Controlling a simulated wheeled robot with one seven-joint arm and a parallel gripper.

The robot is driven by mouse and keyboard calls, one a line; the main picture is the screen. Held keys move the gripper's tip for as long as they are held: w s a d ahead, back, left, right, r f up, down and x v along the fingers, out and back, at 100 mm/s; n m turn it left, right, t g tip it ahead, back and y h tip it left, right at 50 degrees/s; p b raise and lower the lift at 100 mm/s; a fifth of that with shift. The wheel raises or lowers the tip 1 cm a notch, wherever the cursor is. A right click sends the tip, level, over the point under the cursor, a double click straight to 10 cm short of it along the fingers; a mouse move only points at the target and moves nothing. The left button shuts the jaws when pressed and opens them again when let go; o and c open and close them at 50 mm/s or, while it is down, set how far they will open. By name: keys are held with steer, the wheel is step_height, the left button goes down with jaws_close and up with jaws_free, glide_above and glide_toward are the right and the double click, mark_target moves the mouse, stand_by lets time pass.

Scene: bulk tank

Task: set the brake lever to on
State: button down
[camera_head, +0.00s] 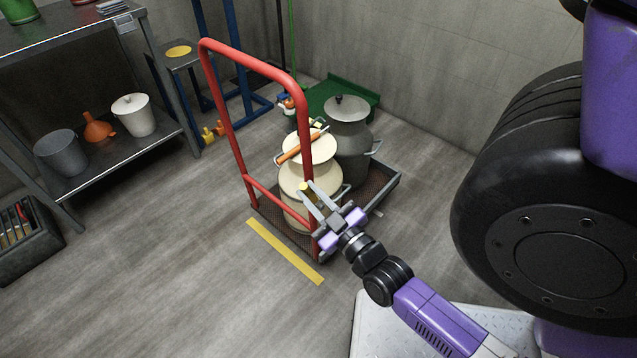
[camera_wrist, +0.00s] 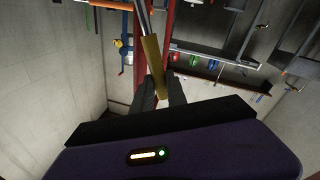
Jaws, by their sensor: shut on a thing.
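A trolley with a red tubular handle (camera_head: 219,92) and a low dark bed (camera_head: 388,190) stands in the middle of the head view. My gripper (camera_head: 309,194) is at the near upright of the red handle. The brake lever's yellow grip (camera_wrist: 152,62) sits between my fingers in the wrist view, with a bare metal rod beyond it. My gripper (camera_wrist: 160,90) is shut on this grip. In the head view only a small yellow end (camera_head: 303,187) of the lever shows at the fingertips. The lever's pivot is hidden.
A cream milk can (camera_head: 297,184) and a grey milk can (camera_head: 352,138) stand on the trolley. A yellow strip (camera_head: 284,250) lies on the floor beside it. A metal shelf (camera_head: 95,165) with buckets stands at the left.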

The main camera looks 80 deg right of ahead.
steer(key=w+a+f+n+t+b, duration=0.1)
steer(key=a+f+n+b, duration=0.1)
steer(key=f+n, duration=0.2)
steer(key=w+a+f+n+t+y+b, duration=0.1)
steer(key=w+a+f+n+b, duration=0.1)
steer(key=n, duration=0.6)
steer(key=shift+w+a+f+t, duration=0.2)
steer(key=shift+a+f+t, duration=0.2)
steer(key=shift+a+f, duration=0.45)
steer(key=shift+d+f, duration=0.1)
steer(key=shift+f, duration=0.05)
steer(key=c, duration=1.3)
jaws_free()
steer(key=shift+c, duration=0.2)
steer(key=v, duration=0.7)
steer(key=shift+s+a+p, duration=0.2)
steer(key=shift+s+p, duration=0.2)
steer(key=shift+p, duration=0.05)
